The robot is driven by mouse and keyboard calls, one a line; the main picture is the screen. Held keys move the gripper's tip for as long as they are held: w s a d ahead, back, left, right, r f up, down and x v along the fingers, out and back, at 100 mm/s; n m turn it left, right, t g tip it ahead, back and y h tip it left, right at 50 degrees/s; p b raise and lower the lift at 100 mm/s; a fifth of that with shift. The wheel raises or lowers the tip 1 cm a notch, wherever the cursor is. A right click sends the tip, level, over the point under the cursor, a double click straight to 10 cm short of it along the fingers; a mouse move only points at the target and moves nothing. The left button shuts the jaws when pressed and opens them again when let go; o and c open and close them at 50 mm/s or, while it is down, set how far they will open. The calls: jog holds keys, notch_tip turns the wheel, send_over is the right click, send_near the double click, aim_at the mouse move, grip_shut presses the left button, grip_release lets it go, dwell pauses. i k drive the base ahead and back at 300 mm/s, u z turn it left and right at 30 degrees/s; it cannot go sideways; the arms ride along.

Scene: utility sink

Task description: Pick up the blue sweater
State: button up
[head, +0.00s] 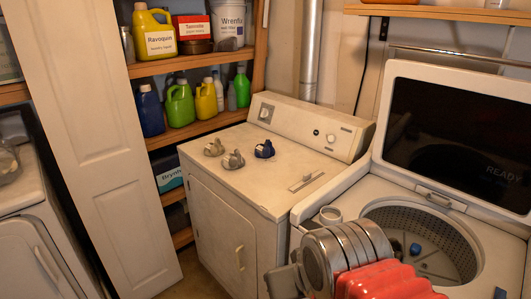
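I cannot make out a clear sweater. A small dark blue item (264,149) sits on top of the dryer (240,215), too small to identify surely. A small blue thing (416,249) also shows inside the open washer drum (380,212), and it could be cloth or part of the drum. Grey ribbed and red ribbed parts at the bottom right appear to be my arm and gripper (350,270), in front of the washer. They hide part of its front and drum. The fingertips are not clear, and I see nothing held.
The washer lid (455,130) stands open. Two grey items (223,153) and a small flat piece (306,182) lie on the dryer. Shelves (190,65) with bottles stand behind it on the left. A white folding door (95,130) and another white machine (35,235) are at the left.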

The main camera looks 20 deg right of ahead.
aim_at(266, 151)
jog(key=k, duration=0.6)
jog(key=u, duration=0.45)
jog(key=i, duration=0.85)
jog(key=u, duration=0.5)
jog(key=i, duration=1.4)
jog(key=z, duration=0.65)
jog(key=i, duration=0.4)
jog(key=z, duration=0.3)
